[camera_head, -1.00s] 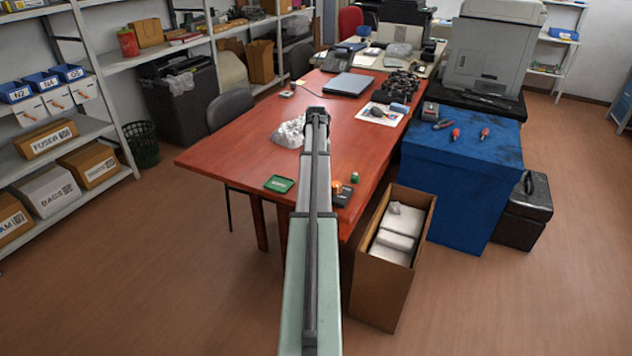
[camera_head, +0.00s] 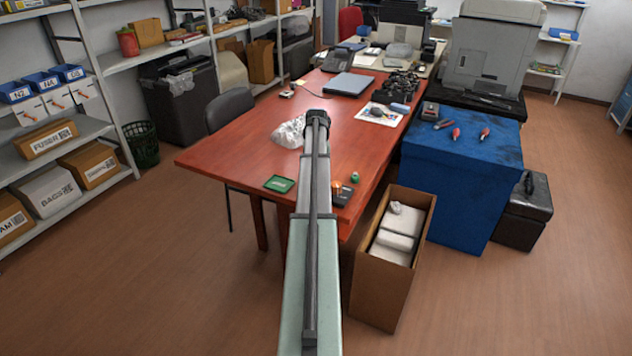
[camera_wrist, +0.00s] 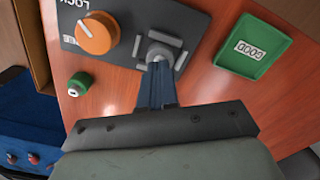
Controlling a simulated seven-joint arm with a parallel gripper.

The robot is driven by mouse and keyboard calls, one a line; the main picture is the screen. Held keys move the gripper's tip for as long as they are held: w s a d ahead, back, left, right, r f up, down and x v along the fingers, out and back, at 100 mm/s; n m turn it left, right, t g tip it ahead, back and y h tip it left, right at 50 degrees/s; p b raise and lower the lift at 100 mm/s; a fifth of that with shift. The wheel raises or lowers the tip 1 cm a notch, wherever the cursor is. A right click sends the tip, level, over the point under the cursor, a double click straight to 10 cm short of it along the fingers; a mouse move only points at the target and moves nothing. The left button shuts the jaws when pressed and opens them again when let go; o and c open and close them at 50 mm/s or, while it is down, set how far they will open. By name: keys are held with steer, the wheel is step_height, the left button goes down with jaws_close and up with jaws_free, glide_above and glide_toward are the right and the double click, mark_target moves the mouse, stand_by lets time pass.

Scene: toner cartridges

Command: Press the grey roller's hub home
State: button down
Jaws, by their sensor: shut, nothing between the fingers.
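In the wrist view a dark plate (camera_wrist: 125,45) lettered LOCK carries a grey round hub (camera_wrist: 160,54) between short grey bars. An orange knob (camera_wrist: 97,33) sits on the same plate. My gripper (camera_wrist: 157,68) is shut and empty, its tips at the hub's near edge. I cannot tell whether they touch it. The fingers hide part of the hub's near side. In the head view the plate (camera_head: 342,197) and knob (camera_head: 337,187) show just right of my arm; the hub and my fingers are hidden.
A green GOOD tray (camera_wrist: 252,46) lies right of the plate in the wrist view. An open carton (camera_head: 385,285) stands beside the table. Crumpled clear plastic (camera_head: 289,131) lies beyond the tray.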

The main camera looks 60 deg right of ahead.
steer(key=shift+f, duration=0.6)
stand_by(0.4)
steer(key=shift+r, duration=3.5)
